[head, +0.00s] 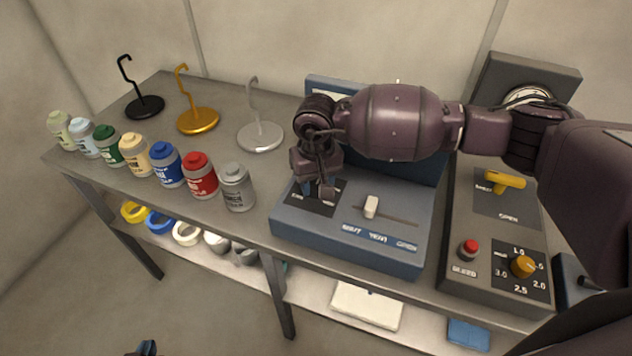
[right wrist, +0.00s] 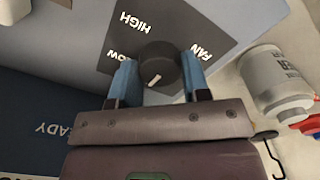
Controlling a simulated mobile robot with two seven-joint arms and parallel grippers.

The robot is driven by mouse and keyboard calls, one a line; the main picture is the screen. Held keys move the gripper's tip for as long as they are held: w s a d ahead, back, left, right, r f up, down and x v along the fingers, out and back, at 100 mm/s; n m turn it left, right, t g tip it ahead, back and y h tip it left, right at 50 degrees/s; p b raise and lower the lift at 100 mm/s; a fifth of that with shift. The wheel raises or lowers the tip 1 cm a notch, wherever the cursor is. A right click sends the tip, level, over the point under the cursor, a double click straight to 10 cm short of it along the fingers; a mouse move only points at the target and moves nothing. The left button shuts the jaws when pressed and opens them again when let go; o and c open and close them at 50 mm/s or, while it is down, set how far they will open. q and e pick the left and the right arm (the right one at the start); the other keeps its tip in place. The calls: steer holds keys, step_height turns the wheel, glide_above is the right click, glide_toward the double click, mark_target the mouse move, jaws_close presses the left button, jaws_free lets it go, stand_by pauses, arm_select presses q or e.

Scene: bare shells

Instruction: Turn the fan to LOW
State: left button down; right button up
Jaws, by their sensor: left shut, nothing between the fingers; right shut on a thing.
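The fan knob (right wrist: 158,68) is a round black dial on a dark plate marked FAN, HIGH and LOW. Its white mark points down and slightly left in the right wrist view, away from HIGH. The LOW label (right wrist: 124,56) is partly hidden by a finger. My right gripper (right wrist: 158,80) is shut on the knob, one blue finger on each side. In the head view, my right gripper (head: 322,190) comes down on the left part of the blue control box (head: 350,251) and hides the knob. My left gripper (head: 147,348) barely shows at the bottom edge, shut and empty.
A white slider (head: 371,207) sits right of my right gripper on the same box. A grey panel (head: 487,232) with a yellow lever (head: 505,181), red button (head: 470,249) and orange dial (head: 522,266) stands further right. Several paint cans (head: 200,178) and hook stands (head: 260,135) are on the left.

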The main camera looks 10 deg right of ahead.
steer(key=shift+f+m+b, duration=0.2)
steer(key=shift+m+b, duration=0.75)
steer(key=shift+m, duration=0.05)
steer(key=shift+m+b, duration=0.4)
steer(key=shift+m, duration=0.5)
steer(key=m+b, duration=0.1)
steer(key=m, duration=0.2)
steer(key=shift+r+m, duration=0.15)
steer(key=shift+m, duration=0.15)
arm_select(q)
steer(key=shift+s+f, duration=0.2)
steer(key=shift+f, duration=1.2)
steer(key=shift+s+f, duration=0.2)
steer(key=shift+f, duration=1.2)
arm_select(e)
steer(key=shift+m, duration=1.8)
arm_select(q)
steer(key=shift+w, duration=0.1)
arm_select(e)
steer(key=shift+r, duration=0.1)
arm_select(q)
steer(key=shift+w+r, duration=0.1)
steer(key=shift+w, duration=0.05)
arm_select(e)
steer(key=o, duration=0.9)
steer(key=shift+o, duration=0.2)
